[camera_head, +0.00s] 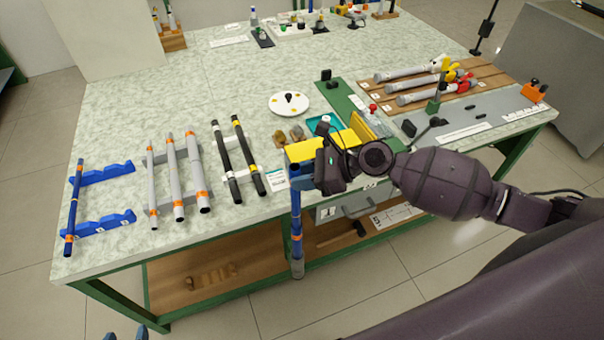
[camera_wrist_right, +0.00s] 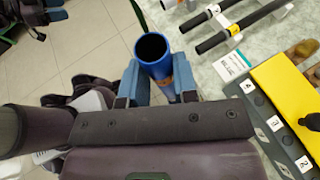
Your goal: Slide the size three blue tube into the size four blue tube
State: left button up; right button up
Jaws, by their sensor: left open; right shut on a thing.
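My right gripper (camera_head: 301,172) is shut on a wide blue tube (camera_head: 296,222), held upright off the table's front edge. In the right wrist view the tube's round open mouth (camera_wrist_right: 151,47) faces up between the blue fingers (camera_wrist_right: 157,80); it looks hollow and dark inside. An orange band shows below the rim. A thinner blue tube (camera_head: 74,208) with orange bands lies across two blue cradles at the table's left end. I cannot read a size on either tube. My left gripper (camera_head: 125,335) is open at the bottom edge, mostly cut off, away from both tubes.
Blue cradles (camera_head: 98,222) hold the thin tube. Grey tubes (camera_head: 175,180) and black tubes (camera_head: 240,160) lie on racks to its right. A yellow-edged box (camera_head: 302,150) stands beside my right gripper. The table's front edge (camera_head: 180,235) and open floor lie nearer me.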

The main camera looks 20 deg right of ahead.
notch_tip(320, 180, down, 6)
jog(key=b, duration=0.3)
dwell(2.4)
jog(key=o, duration=0.8)
jog(key=v, duration=1.1)
jog(key=shift+w, duration=0.1)
